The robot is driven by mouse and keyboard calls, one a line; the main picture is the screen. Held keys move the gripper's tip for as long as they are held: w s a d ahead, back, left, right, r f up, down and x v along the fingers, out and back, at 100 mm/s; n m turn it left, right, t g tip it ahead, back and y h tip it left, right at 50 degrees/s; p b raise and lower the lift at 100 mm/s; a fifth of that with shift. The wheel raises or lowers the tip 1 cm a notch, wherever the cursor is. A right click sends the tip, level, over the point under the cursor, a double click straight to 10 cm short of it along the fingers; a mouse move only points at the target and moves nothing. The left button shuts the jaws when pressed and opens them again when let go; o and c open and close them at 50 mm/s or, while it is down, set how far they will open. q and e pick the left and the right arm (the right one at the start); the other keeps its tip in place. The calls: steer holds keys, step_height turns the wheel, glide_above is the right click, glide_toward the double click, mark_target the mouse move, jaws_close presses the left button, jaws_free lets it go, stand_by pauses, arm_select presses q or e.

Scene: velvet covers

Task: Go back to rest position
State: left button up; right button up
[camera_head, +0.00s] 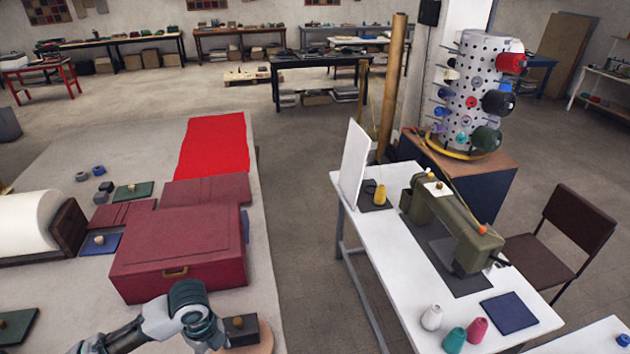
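My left arm comes in at the bottom left and bends at a grey and teal joint in front of the dark red case. The part I take for my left gripper (212,338) points down at the bottom edge, beside a dark block with a small knob (241,329) on a round wooden base. Its fingers do not show clearly, so I cannot tell whether it is open or touches the block. My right arm and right gripper are not in view. The dark red case (180,250) lies closed on the grey table (262,285), with a brass handle at its front.
Red cloth (214,145) lies at the table's far end. A white roll (25,222), spools and small knobbed blocks lie on the left. A white table (395,290) with a green sewing machine (450,225) stands right, across a clear floor gap. A chair (575,230) is beyond.

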arm_select(q)
steer(key=s+d+f+n+t+h, duration=0.2)
steer(key=d+f+n, duration=0.4)
steer(key=f, duration=0.1)
steer(key=s+d+f+n+t+h, duration=0.1)
steer(key=s+d+f+n+h, duration=0.15)
steer(key=d+f+n, duration=0.45)
steer(key=s+a+f+n+y, duration=0.5)
steer(key=s+a+f+n, duration=0.4)
steer(key=s+a, duration=0.2)
step_height(320, 180, down, 28)
steer(key=s+b, duration=0.1)
steer(key=b, duration=0.2)
steer(key=s+a+f+g+b, duration=0.2)
steer(key=s+a+f, duration=0.1)
steer(key=s+f, duration=1.5)
steer(key=shift+f+b, duration=0.3)
steer(key=shift+f, duration=0.1)
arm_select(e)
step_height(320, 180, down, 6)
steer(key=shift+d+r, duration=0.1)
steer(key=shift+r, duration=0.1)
